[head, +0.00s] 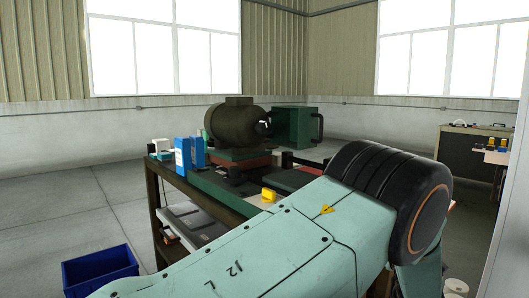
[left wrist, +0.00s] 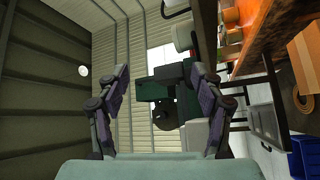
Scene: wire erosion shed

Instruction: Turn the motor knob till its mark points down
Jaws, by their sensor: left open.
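The dark olive motor (head: 229,124) sits on a reddish-brown block on the bench in the head view. A small dark round part (head: 263,127) shows at its right end; I cannot tell whether this is the knob, and no mark is readable. My left gripper (left wrist: 160,75) is open in the left wrist view, its two fingers wide apart with nothing held. Beyond and between the fingers are dark green shapes and a dark round thing (left wrist: 164,115), too dim to name for certain. In the head view my left arm hides the near right of the bench. My right gripper is in neither view.
Blue boxes (head: 182,154) stand at the bench's left end. A green box with a handle (head: 292,127) is right of the motor. A small yellow object (head: 268,195) lies near the front edge. A blue bin (head: 100,271) is on the floor at left; the floor beyond is clear.

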